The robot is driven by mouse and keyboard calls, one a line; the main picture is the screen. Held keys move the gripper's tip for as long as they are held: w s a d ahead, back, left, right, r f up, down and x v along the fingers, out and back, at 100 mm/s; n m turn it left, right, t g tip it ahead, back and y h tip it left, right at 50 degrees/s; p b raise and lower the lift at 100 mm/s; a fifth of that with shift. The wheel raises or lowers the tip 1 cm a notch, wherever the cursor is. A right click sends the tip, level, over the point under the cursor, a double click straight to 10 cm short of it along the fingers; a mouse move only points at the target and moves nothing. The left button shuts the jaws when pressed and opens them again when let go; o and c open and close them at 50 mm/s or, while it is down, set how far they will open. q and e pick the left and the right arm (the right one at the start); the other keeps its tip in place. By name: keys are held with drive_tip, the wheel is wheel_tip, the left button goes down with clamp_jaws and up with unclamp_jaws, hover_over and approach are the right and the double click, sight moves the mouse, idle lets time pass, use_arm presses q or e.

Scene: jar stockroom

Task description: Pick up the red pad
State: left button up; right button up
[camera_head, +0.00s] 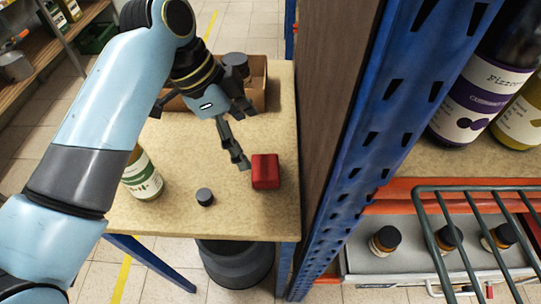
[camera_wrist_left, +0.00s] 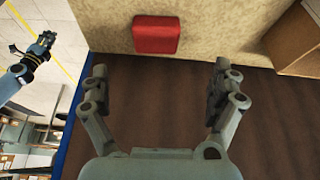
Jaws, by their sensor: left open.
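The red pad (camera_head: 265,171), a small block, sits on the tan tabletop near its right edge, beside the wooden panel. It also shows in the left wrist view (camera_wrist_left: 156,36), beyond the fingertips and between their lines. My left gripper (camera_head: 249,140) is open and empty, just up and left of the pad in the head view. One finger ends close to the pad's left side; I cannot tell whether it touches. In the left wrist view the jaws (camera_wrist_left: 161,68) are spread wide. My right gripper (camera_wrist_left: 42,44) is small at the upper left there; its jaws are unclear.
A cardboard box (camera_head: 258,84) is at the table's back. The blue rack post (camera_head: 345,165) and wooden panel (camera_head: 328,80) close off the right side.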

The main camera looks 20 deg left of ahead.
sight(263, 167)
use_arm(q)
drive_tip(key=x, duration=0.4)
drive_tip(key=shift+s+d+f, duration=0.15)
drive_tip(key=shift+s+f, duration=0.05)
drive_tip(key=shift+s, duration=0.05)
drive_tip(key=x, duration=0.4)
drive_tip(key=shift+s+f, duration=0.1)
drive_tip(key=shift+f, duration=0.45)
drive_tip(key=c, duration=1.1)
wheel_tip(263, 167, up, 10)
drive_tip(key=shift+r, duration=0.1)
drive_tip(key=shift+c, duration=0.3)
use_arm(e)
drive_tip(key=shift+s+d+r, duration=0.1)
drive_tip(key=shift+s, duration=0.95)
